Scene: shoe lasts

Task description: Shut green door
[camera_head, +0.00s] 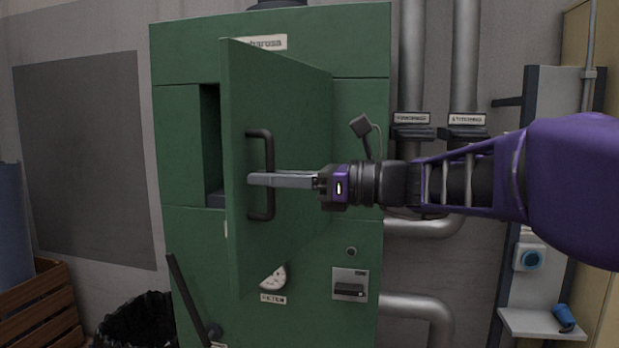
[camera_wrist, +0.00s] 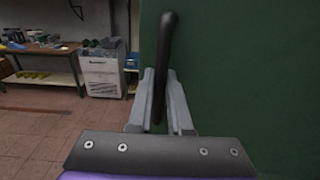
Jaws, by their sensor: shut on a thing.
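The green door (camera_head: 290,130) stands ajar on the front of a green cabinet (camera_head: 270,75), hinged on its right side. A dark opening (camera_head: 211,140) shows to the left behind it. A black bar handle (camera_head: 269,205) is mounted upright on the door's outer face. My gripper (camera_head: 255,180) reaches in from the right and is shut on the handle. In the wrist view, the handle (camera_wrist: 168,50) runs between the two grey fingers (camera_wrist: 160,102), with the door (camera_wrist: 245,70) filling the right side.
A black bin (camera_head: 135,320) and a wooden slatted crate (camera_head: 40,305) stand at lower left. Grey pipes (camera_head: 463,60) run up the wall at right. The wrist view shows a workbench (camera_wrist: 60,55), a white unit (camera_wrist: 103,75) and open tiled floor (camera_wrist: 50,130).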

